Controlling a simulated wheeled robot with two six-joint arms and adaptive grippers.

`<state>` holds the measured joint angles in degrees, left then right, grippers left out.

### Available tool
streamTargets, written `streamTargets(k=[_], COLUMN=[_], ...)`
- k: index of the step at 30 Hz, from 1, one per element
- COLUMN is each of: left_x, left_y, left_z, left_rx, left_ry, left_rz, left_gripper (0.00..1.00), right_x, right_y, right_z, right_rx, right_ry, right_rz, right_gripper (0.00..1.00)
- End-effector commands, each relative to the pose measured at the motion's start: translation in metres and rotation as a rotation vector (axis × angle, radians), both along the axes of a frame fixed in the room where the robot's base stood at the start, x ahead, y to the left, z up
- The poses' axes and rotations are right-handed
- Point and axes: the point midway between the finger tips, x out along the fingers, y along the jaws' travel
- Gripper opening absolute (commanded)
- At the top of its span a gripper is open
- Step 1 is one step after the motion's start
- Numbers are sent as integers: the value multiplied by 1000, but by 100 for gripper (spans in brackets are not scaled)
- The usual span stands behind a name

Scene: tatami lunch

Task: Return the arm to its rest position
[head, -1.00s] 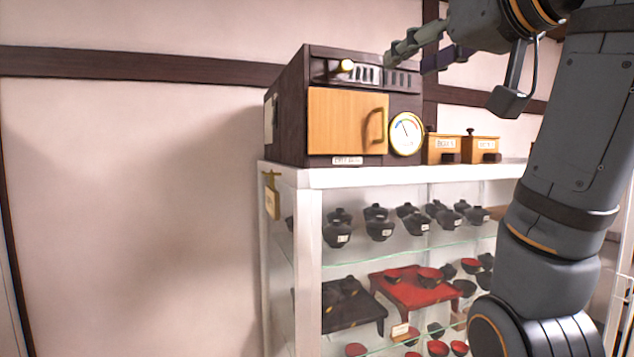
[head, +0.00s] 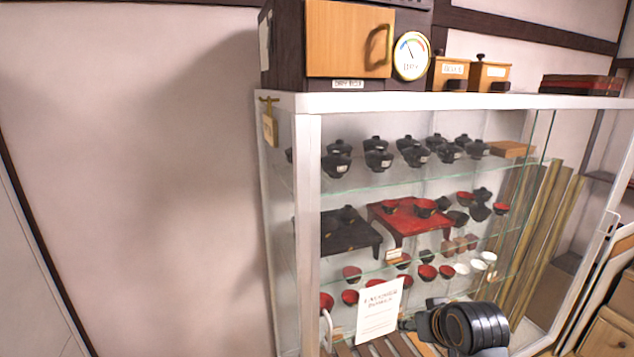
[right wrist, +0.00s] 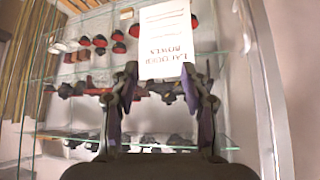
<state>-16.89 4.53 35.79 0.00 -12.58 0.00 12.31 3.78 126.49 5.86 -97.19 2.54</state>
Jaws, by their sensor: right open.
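My right gripper (right wrist: 163,88) shows in the right wrist view with its two fingers apart and nothing between them. Beyond the fingers is a glass cabinet (right wrist: 265,120) with shelves of bowls, seen upside down. In the head view only a dark rounded part of my right arm shows, low at the bottom right of centre, in front of the cabinet (head: 312,200). The fingertips cannot be made out there. My left gripper is in neither view.
A dark box with a wooden door (head: 345,40) and a dial (head: 411,56) stands on the cabinet top, beside two small wooden boxes (head: 489,75). A white paper sign (head: 379,312) is at the cabinet's lower front. Bare wall (head: 140,150) fills the left.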

Motion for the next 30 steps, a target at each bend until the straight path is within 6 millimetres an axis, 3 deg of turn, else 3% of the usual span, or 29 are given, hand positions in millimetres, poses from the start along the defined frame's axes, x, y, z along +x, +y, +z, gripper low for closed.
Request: streamTargets(k=[1, 3, 6, 12, 18, 21, 26, 30], left_x=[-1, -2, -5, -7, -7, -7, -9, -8], left_y=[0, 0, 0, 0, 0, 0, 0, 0], left_z=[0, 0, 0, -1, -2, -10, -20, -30], left_rx=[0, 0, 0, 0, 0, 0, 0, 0], left_ry=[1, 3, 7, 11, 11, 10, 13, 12], left_rz=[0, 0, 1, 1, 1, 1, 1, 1], left_gripper=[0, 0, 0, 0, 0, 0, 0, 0], right_x=[-28, -61, -102, -173, -231, -218, -213, -217], right_y=[-4, -9, -14, -20, -25, -29, -34, -41], right_z=[-37, -71, -106, -149, -175, -219, -288, -363], right_rx=[-20, -45, -75, -119, -155, -151, -147, -144], right_ry=[63, 126, 200, 317, 413, 421, 447, 472], right_rz=[-5, -5, -3, 8, 24, 19, 13, 8], right_gripper=[46, 46, 46, 46, 46, 46, 46, 46])
